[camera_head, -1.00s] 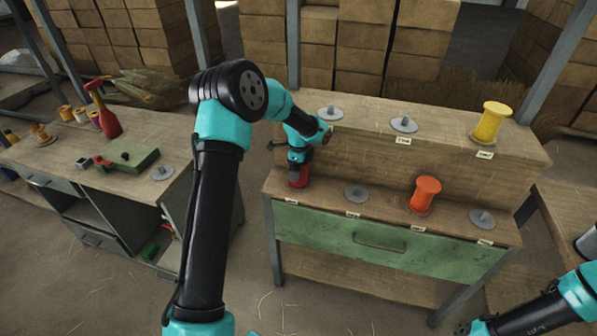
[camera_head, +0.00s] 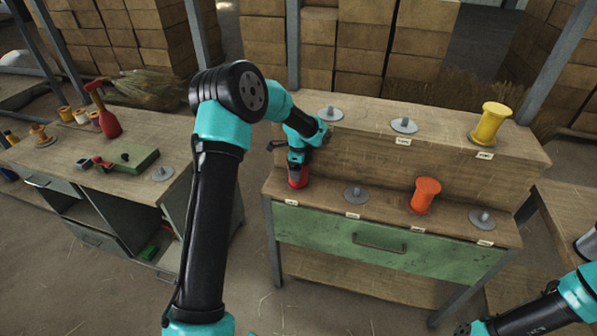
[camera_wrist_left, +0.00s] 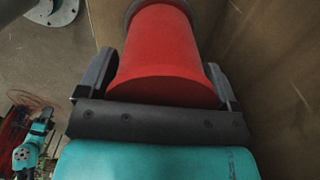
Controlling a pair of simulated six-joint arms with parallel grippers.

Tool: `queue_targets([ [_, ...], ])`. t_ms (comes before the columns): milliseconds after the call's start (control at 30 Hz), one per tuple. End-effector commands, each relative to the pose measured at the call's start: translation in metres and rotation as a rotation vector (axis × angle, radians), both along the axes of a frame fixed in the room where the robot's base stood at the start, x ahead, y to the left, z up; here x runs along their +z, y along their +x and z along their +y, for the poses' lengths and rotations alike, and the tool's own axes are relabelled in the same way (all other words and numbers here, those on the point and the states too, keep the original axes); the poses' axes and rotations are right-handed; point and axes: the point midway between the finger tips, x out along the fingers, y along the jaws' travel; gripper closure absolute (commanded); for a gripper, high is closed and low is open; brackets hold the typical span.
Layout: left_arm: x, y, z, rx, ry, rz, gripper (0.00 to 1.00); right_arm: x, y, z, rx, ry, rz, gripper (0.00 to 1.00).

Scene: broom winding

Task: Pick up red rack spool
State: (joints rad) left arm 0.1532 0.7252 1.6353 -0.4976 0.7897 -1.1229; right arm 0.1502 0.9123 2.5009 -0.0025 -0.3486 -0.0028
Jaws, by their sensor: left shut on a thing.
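The red spool (camera_head: 298,178) stands at the left end of the lower shelf of the rack (camera_head: 330,208). My left gripper (camera_head: 299,162) is over it from above. In the left wrist view the red spool (camera_wrist_left: 165,60) fills the space between the two dark fingers, and my left gripper (camera_wrist_left: 160,85) is shut on it. In the head view the arm hides the spool's upper part. I cannot tell whether its base is clear of the shelf. My right arm shows at the lower right, but its fingertips are not in view.
An orange spool (camera_head: 425,194) stands on the lower shelf and a yellow spool (camera_head: 491,123) on the upper one. A workbench (camera_head: 60,150) at the left holds a red spray bottle (camera_head: 105,116) and a green block (camera_head: 128,159).

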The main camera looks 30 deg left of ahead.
Motion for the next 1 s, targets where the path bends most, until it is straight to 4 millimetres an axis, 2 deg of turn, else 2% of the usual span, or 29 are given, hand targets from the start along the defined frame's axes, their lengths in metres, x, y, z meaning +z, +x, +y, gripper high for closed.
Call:
queue_targets([
  [267, 0.007, 0.000, 0.000, 0.000, 0.000, -0.002, 0.46, 0.000, 0.000, 0.000, 0.000, 0.000, 0.000, 1.00],
  [567, 0.038, 0.001, 0.000, 0.000, 0.001, -0.004, 0.46, 0.000, 0.000, 0.000, 0.000, 0.000, 0.000, 1.00],
  [833, 0.040, -0.031, -0.019, -0.002, 0.000, 0.000, 0.46, 0.000, 0.000, 0.000, 0.000, 0.000, 0.000, 1.00],
  [1000, 0.043, -0.061, -0.037, -0.003, 0.000, 0.000, 0.46, 0.000, 0.000, 0.000, 0.000, 0.000, 0.000, 1.00],
])
